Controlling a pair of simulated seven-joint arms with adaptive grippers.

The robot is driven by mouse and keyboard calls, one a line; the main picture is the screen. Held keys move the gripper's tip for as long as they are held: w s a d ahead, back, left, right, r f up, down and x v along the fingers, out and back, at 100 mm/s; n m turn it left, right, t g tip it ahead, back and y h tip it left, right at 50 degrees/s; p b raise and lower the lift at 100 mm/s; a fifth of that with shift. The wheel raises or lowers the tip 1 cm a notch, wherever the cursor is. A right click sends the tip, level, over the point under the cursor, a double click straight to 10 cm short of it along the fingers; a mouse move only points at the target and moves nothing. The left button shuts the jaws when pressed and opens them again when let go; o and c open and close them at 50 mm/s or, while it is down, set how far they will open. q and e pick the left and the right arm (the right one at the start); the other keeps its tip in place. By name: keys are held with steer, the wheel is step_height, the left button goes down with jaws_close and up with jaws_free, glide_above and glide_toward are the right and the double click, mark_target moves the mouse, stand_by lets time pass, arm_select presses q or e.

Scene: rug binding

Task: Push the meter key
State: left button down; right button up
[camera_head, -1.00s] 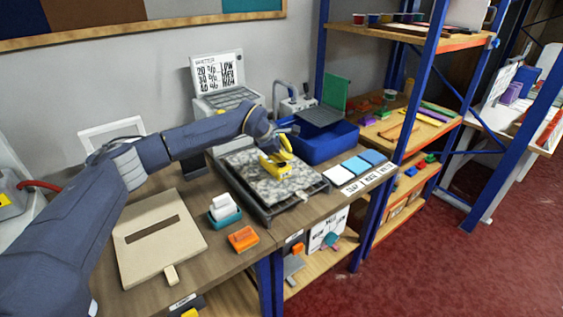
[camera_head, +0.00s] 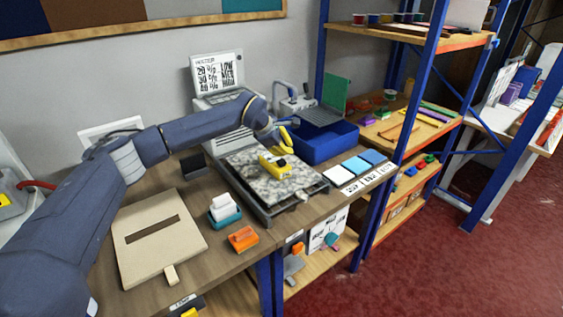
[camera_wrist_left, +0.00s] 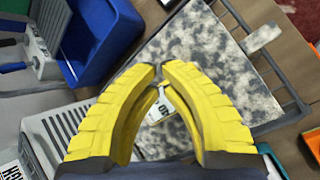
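A small yellow meter (camera_head: 273,166) with a pale face lies on the grey speckled rug piece (camera_head: 247,167), which sits in a dark-framed tray (camera_head: 262,212). My left gripper (camera_head: 291,143), with yellow fingers, is above and behind the meter, apart from it. In the left wrist view the gripper's fingertips (camera_wrist_left: 161,70) nearly meet, with nothing between the tips. A pale label or face with dark marks (camera_wrist_left: 159,110) shows between the fingers below them. The fingers hide most of the meter there, and I cannot make out its key. My right gripper is in neither view.
A blue bin (camera_head: 330,144) stands behind the tray on the right. White and blue pads (camera_head: 355,166) lie at the right table edge. A teal holder (camera_head: 224,217), an orange block (camera_head: 243,239) and a beige slotted board (camera_head: 150,255) lie to the left.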

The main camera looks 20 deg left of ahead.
arm_select(q)
steer(key=shift+r, duration=2.15)
